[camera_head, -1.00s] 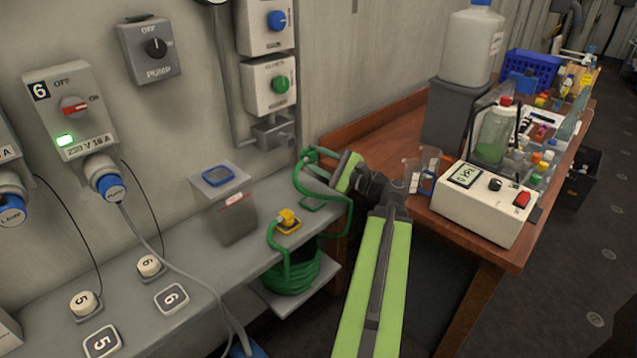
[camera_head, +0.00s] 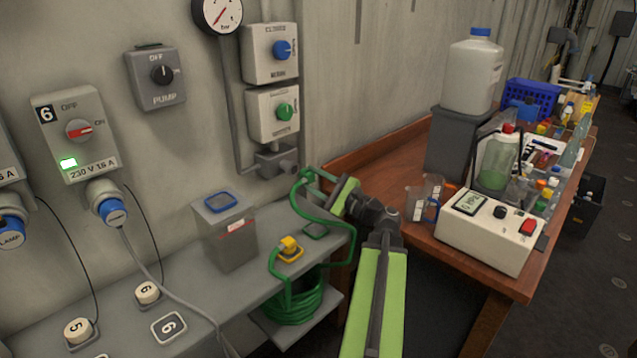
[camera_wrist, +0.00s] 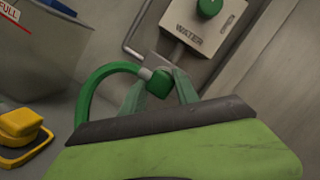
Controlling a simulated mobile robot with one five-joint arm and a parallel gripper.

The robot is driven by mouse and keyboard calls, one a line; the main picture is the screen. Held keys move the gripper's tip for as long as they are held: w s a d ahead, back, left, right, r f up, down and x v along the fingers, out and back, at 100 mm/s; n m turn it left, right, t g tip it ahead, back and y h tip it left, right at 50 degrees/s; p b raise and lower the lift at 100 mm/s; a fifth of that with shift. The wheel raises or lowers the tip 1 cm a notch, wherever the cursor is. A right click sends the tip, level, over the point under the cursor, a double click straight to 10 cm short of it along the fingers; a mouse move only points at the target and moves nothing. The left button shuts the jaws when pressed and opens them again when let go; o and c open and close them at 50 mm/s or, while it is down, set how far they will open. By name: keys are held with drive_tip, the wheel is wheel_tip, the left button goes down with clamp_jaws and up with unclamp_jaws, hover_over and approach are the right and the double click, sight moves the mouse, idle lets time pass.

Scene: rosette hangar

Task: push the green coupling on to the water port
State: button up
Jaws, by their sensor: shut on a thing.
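The green coupling (camera_head: 306,174) is at the end of a green hose (camera_head: 325,228) that loops down from it. My gripper (camera_head: 317,180) is shut on the coupling. In the wrist view the coupling (camera_wrist: 160,82) sits between the two fingers of my gripper (camera_wrist: 160,92), with the hose bending off to the left. The water port (camera_head: 277,161) is a grey fitting on the wall under the water box (camera_head: 273,115) with the green knob. The coupling is just right of and slightly below the port in the head view. Whether they touch I cannot tell.
A grey bin (camera_head: 228,245) and a yellow fitting on a pad (camera_head: 288,248) stand on the grey shelf, left of the hose. Coiled hose (camera_head: 295,300) hangs below. A wooden bench (camera_head: 390,150) with a white meter box (camera_head: 487,235) and beakers (camera_head: 423,200) is right of my arm.

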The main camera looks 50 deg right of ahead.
sight(304, 175)
drive_tip(key=shift+w+d, duration=0.1)
drive_tip(key=shift+w, duration=1.2)
drive_tip(key=shift+w, duration=0.5)
idle(0.9)
drive_tip(key=o, duration=1.3)
drive_tip(key=shift+o, duration=0.2)
drive_tip(key=shift+s, duration=0.1)
drive_tip(key=b+v, duration=0.3)
drive_tip(key=v, duration=1.4)
drive_tip(key=shift+s, duration=0.15)
drive_tip(key=shift+d+f, duration=0.1)
drive_tip(key=shift+d, duration=0.05)
